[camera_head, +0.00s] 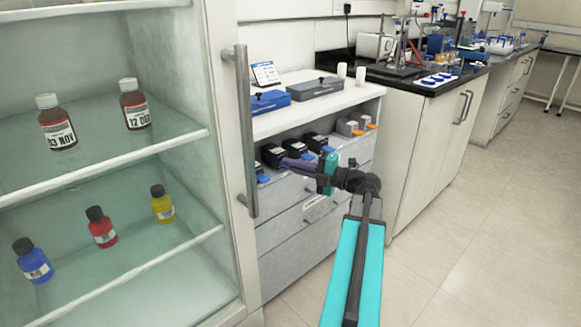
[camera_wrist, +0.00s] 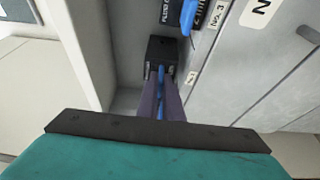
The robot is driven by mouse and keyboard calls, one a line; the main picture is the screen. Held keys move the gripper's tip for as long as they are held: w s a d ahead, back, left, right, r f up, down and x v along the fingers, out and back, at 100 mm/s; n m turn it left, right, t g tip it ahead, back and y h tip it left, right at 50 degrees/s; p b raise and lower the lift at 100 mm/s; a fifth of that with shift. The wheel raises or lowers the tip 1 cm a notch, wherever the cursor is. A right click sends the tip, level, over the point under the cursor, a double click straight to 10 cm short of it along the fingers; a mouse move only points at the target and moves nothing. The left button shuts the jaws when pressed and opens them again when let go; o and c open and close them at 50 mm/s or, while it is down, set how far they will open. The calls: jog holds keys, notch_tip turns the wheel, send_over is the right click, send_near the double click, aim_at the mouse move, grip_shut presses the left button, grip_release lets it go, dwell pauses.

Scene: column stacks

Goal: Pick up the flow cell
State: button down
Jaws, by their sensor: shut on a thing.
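My gripper (camera_head: 287,163) reaches left into the open shelf of the white cabinet, at the front of the leftmost black device (camera_head: 272,153). In the wrist view, its two purple fingers (camera_wrist: 162,84) are closed on a narrow blue piece, which I take as the flow cell (camera_wrist: 161,74). The flow cell lies in line with the front of the black device (camera_wrist: 162,48) and looks to touch it or sit partly in it. The fingers hide most of the flow cell, and I cannot tell how deep it sits.
More black devices with blue fronts (camera_head: 316,142) stand to the right, then grey ones with orange parts (camera_head: 346,127). Drawers (camera_head: 310,235) lie below. An open glass-shelved cabinet with bottles and its handle (camera_head: 246,130) stands close on the left. The floor at right is clear.

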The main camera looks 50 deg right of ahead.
notch_tip(320, 180, up, 6)
jog(key=shift+p, duration=0.9)
jog(key=s+a, duration=0.1)
jog(key=s, duration=1.8)
jog(key=shift+s+a+f+b, duration=0.2)
jog(key=shift+s+f+b, duration=0.05)
jog(key=shift+b, duration=0.05)
jog(key=shift+s+r, duration=0.1)
